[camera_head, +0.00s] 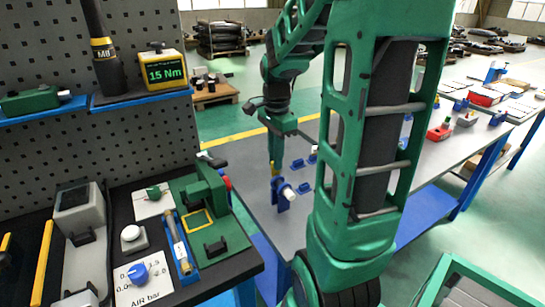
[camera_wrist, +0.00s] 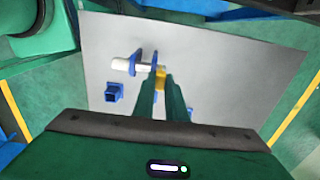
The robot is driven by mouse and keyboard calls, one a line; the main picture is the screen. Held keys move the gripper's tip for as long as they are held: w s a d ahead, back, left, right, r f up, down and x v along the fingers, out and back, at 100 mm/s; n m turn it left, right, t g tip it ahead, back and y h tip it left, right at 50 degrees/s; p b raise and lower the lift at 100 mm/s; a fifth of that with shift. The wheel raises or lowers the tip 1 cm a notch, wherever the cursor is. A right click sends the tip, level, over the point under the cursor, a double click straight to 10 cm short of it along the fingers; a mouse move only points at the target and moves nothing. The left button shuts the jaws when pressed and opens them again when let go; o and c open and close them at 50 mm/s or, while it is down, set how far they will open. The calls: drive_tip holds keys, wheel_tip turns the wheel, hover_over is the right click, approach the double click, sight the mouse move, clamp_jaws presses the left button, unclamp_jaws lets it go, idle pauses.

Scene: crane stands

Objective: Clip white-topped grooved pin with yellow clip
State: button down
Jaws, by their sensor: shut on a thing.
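My gripper (camera_head: 273,162) points down over the grey table and is shut on the yellow clip (camera_wrist: 160,77), which shows between its green fingertips in the wrist view. The white-topped pin (camera_wrist: 120,65) lies level in a blue stand (camera_wrist: 134,61), its white end toward the left. The clip is close beside the stand, at the end away from the white top; I cannot tell whether it touches the pin. In the head view the pin's white end (camera_head: 288,194) and the stand (camera_head: 279,201) are just below my gripper. The pin's groove is hidden.
Another blue holder (camera_wrist: 114,92) stands near the pin, and more blue stands (camera_head: 298,163) are on the table (camera_head: 250,172). My arm hides part of the table. A dark bench with a green press (camera_head: 215,215) is at the left.

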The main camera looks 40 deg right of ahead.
drive_tip(key=shift+f, duration=0.6)
drive_tip(key=c, duration=1.7)
unclamp_jaws()
drive_tip(key=shift+r, duration=0.1)
drive_tip(key=shift+r, duration=2.45)
wheel_tip(320, 180, up, 11)
drive_tip(key=shift+f, duration=0.15)
drive_tip(key=s+a+f+n, duration=0.2)
drive_tip(key=s+f+n, duration=0.2)
drive_tip(key=s, duration=0.1)
drive_tip(key=s+a+f+n, duration=0.3)
drive_tip(key=s+f+n, duration=0.2)
drive_tip(key=s, duration=0.1)
drive_tip(key=s+a+f+n, duration=0.2)
drive_tip(key=s+f+n, duration=0.3)
drive_tip(key=s, duration=0.1)
drive_tip(key=shift+a, duration=0.2)
